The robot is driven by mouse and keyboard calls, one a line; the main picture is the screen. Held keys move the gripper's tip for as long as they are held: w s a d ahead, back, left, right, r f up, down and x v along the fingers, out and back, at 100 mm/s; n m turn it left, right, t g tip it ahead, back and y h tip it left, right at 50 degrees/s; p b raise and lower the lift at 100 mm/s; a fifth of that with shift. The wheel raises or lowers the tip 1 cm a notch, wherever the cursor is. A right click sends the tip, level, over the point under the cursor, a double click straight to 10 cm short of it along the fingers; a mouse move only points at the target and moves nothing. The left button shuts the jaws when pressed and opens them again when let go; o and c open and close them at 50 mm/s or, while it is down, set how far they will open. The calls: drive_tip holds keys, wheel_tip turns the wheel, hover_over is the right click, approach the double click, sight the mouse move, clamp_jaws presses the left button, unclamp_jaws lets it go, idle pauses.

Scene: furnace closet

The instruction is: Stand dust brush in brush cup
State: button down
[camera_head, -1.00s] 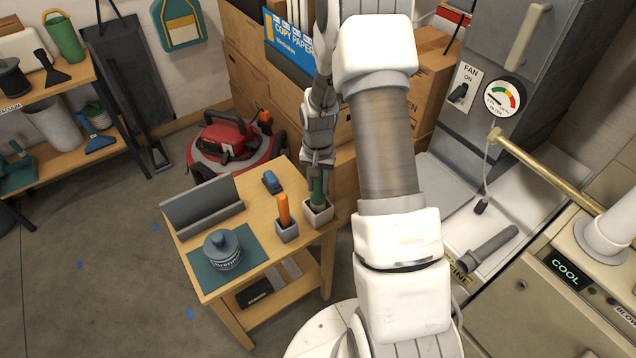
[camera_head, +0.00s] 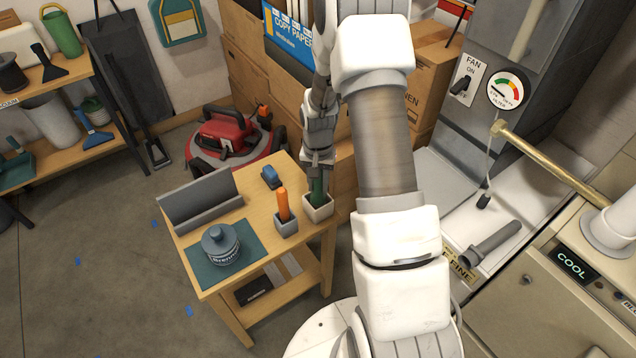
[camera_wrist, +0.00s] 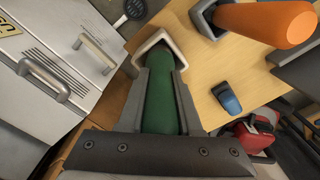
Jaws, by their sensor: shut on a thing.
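The dust brush, seen as a green handle (camera_wrist: 160,100), is between the two fingers of my gripper (camera_wrist: 163,95), which is shut on it. In the head view my gripper (camera_head: 318,172) is above the front right corner of the small wooden table, with the green handle (camera_head: 317,190) pointing down. The brush cup, a white square cup (camera_head: 319,209), stands there under it. In the wrist view the far end of the handle is within the white rim of the cup (camera_wrist: 152,42). The cup's inside and the brush's lower end are hidden.
A grey cup (camera_head: 287,223) with an orange handle (camera_head: 283,204) stands just left of the white cup. A blue object (camera_head: 271,177), a grey angled holder (camera_head: 202,201) and a lidded jar (camera_head: 221,246) on a teal mat share the table (camera_head: 262,209). Cardboard boxes stand behind.

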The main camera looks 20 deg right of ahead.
drive_tip(key=shift+f+b, duration=0.8)
drive_tip(key=shift+f, duration=0.3)
drive_tip(key=c, duration=0.5)
unclamp_jaws()
wheel_tip(320, 180, up, 18)
drive_tip(key=p, duration=0.2)
drive_tip(key=shift+f+p, duration=0.2)
drive_tip(key=shift+p, duration=0.15)
drive_tip(key=shift+s+a+r, duration=0.1)
drive_tip(key=shift+r, duration=0.2)
drive_tip(key=s+a+r+n+t+p, duration=0.1)
drive_tip(key=s+a+r+n+t, duration=0.1)
drive_tip(key=s+r, duration=0.5)
drive_tip(key=s+a+r+n+t+p, duration=0.1)
drive_tip(key=s+a+r, duration=0.3)
drive_tip(key=s+r, duration=0.4)
drive_tip(key=s+a+r+n+t+p, duration=0.2)
drive_tip(key=s+a+r+n+p, duration=0.1)
drive_tip(key=s+r, duration=0.4)
drive_tip(key=shift+s+a+r+n+t, duration=0.15)
drive_tip(key=shift+r+n+t, duration=0.2)
drive_tip(key=shift+r, duration=0.6)
